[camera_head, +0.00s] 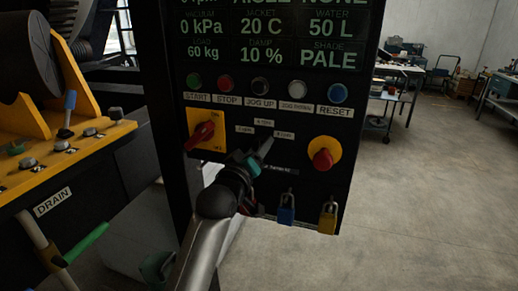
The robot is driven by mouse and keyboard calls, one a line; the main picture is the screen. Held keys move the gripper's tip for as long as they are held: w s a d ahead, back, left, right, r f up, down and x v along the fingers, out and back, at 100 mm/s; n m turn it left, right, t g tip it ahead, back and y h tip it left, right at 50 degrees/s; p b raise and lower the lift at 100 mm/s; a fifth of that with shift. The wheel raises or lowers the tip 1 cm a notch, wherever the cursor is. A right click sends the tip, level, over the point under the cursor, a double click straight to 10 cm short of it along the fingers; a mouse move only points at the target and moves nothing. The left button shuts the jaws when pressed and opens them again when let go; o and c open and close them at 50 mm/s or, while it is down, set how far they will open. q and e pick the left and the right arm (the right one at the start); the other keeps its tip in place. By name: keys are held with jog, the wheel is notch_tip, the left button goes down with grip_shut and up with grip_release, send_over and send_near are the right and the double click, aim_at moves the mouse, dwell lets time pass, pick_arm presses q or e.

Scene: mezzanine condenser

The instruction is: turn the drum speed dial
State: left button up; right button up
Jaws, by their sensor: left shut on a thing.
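The drum speed dial (266,147) is on the lower middle of the black control panel (352,165), under small speed labels. Only its grey pointer shows, slanting up and to the right toward the right-hand label. The rest is hidden behind my left gripper (254,163), which reaches up from the bottom of the view and is shut on the dial. The label text is too small to read surely. My right gripper is not in view.
A red switch on a yellow plate (219,142) is left of the dial; a red emergency knob (323,159) is right. Blue (287,214) and yellow (327,221) padlocks hang below. Several push buttons sit above. Yellow machinery (62,160) stands left; open floor (420,215) lies right.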

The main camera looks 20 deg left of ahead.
pick_arm(q)
grip_shut()
jog(key=shift+m+p, duration=4.35)
jog(key=shift+m, duration=1.55)
jog(key=o, duration=1.1)
grip_release()
